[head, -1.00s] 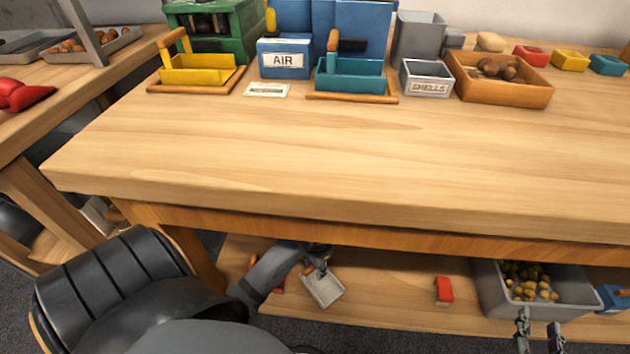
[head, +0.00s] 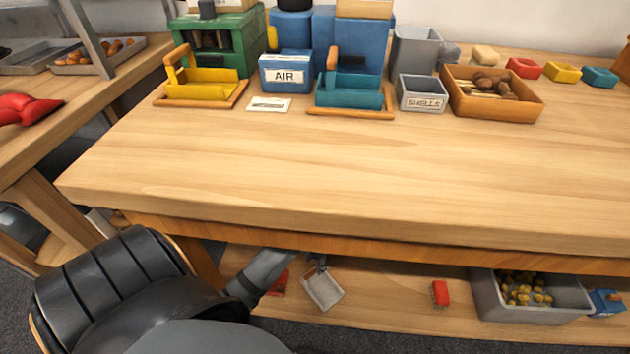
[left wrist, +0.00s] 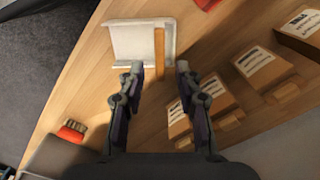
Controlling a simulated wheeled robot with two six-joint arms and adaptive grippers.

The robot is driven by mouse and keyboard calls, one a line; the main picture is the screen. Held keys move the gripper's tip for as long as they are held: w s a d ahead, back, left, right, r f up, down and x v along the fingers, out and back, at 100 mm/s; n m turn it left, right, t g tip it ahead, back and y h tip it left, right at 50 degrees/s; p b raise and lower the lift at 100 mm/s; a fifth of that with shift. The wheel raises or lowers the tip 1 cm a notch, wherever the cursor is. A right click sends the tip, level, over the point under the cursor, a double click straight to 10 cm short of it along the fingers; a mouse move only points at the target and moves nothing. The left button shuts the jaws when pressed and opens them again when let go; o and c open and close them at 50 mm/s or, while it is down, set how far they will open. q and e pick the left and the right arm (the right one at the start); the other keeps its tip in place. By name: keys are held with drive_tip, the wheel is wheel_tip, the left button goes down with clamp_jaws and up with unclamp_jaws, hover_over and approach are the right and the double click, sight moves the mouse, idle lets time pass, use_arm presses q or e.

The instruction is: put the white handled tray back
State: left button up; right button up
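The white handled tray (head: 323,289) lies on the lower shelf under the workbench in the head view. In the left wrist view the white tray (left wrist: 135,42) lies flat on wood, with its upright-looking wooden handle (left wrist: 159,50) at its right side. My left gripper (left wrist: 160,68) is open and empty. Its two fingertips lie on either side of the handle's near end in the picture; I cannot tell how far above it they are. In the head view my left gripper (head: 318,264) is small, at the tray's far edge, partly hidden by the bench. My right gripper is out of view.
The shelf also holds a red block (head: 440,293) and a grey bin (head: 487,300) of yellowish pieces. The left wrist view shows a red brush (left wrist: 72,130) and labelled brown boxes (left wrist: 262,68). The bench edge (head: 330,232) overhangs the shelf. The bench top's front is clear.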

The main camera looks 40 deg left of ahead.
use_arm(q)
wheel_tip(320, 180, up, 6)
drive_tip(key=p, duration=0.4)
drive_tip(key=s+d+f+n+t, duration=0.2)
drive_tip(key=s+d+f, duration=0.1)
drive_tip(key=s+f, duration=0.4)
drive_tip(key=shift+s+d+f+t+h, duration=0.3)
drive_tip(key=shift+s+f+t+h, duration=0.1)
drive_tip(key=shift+f, duration=0.35)
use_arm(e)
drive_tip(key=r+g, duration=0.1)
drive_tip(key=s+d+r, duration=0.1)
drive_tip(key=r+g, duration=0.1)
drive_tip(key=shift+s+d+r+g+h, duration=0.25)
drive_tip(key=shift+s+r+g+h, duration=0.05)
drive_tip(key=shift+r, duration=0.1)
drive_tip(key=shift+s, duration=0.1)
